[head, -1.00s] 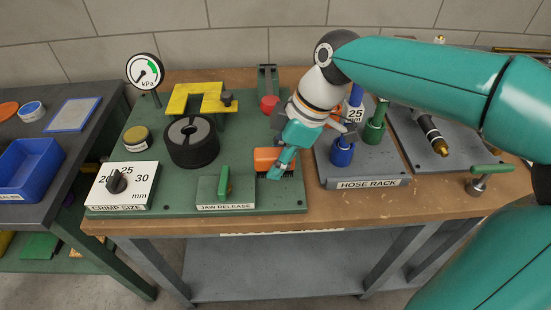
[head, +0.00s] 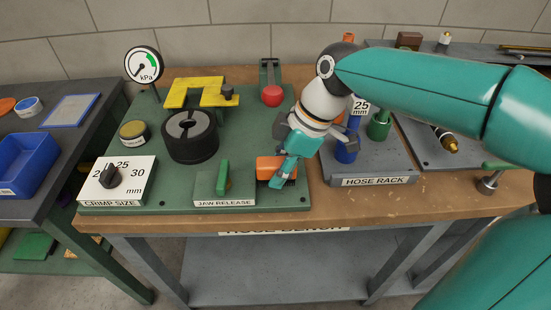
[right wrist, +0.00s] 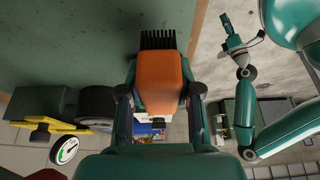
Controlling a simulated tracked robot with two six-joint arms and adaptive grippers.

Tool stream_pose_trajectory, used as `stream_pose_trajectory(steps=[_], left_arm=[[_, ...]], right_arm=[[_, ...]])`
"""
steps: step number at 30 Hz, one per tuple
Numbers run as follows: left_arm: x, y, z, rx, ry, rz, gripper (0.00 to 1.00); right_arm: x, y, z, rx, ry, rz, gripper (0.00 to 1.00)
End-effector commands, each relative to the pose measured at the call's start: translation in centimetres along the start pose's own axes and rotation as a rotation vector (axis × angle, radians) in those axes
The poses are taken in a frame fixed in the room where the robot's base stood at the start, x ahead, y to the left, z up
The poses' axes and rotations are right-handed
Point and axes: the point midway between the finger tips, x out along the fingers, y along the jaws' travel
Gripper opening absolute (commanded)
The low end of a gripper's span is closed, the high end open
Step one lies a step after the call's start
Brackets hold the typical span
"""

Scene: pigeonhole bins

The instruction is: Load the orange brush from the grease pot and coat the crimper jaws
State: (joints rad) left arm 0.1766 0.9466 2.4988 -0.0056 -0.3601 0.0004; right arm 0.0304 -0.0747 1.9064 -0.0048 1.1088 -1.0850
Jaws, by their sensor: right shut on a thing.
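My right gripper (head: 280,172) is shut on the orange brush (head: 270,166) above the front right part of the green crimper plate. In the right wrist view the orange brush body (right wrist: 158,82) sits between the fingers, with dark bristles (right wrist: 158,40) at its far end. Whether the brush touches the plate is unclear. The grease pot (head: 133,130), small with a yellowish top, stands at the plate's left. The crimper jaws are inside the black ring (head: 190,147), left of my right gripper. My left gripper (right wrist: 234,38) shows small in the right wrist view; its opening is unclear.
A yellow bracket (head: 200,92) and a red knob (head: 272,96) stand behind the ring. The green jaw release lever (head: 223,177) and the crimp size dial (head: 110,176) are in front. The hose rack (head: 372,165) with blue and green fittings is close right of my gripper.

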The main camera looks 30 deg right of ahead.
Motion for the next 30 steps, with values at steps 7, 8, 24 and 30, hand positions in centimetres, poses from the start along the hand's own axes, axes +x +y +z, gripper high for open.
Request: stream_pose_trajectory(steps=[7, 8, 24, 30], left_arm=[[1.5, -0.6, 0.0, 0.000, 0.000, 0.000, 0.40], [1.7, -0.6, 0.0, 0.000, 0.000, 0.000, 0.40], [2.7, -1.0, 0.0, 0.000, 0.000, 0.000, 0.40], [2.7, -1.0, 0.0, 0.000, 0.000, 0.000, 0.40]], right_arm=[[1.7, 0.0, 0.7, 0.000, 0.000, 0.000, 0.00], [1.8, 0.0, 0.8, 0.000, 0.000, 0.000, 0.00], [3.0, 0.0, 1.2, 0.000, 0.001, 0.001, 0.63], [3.0, 0.0, 1.2, 0.000, 0.000, 0.000, 0.63]])
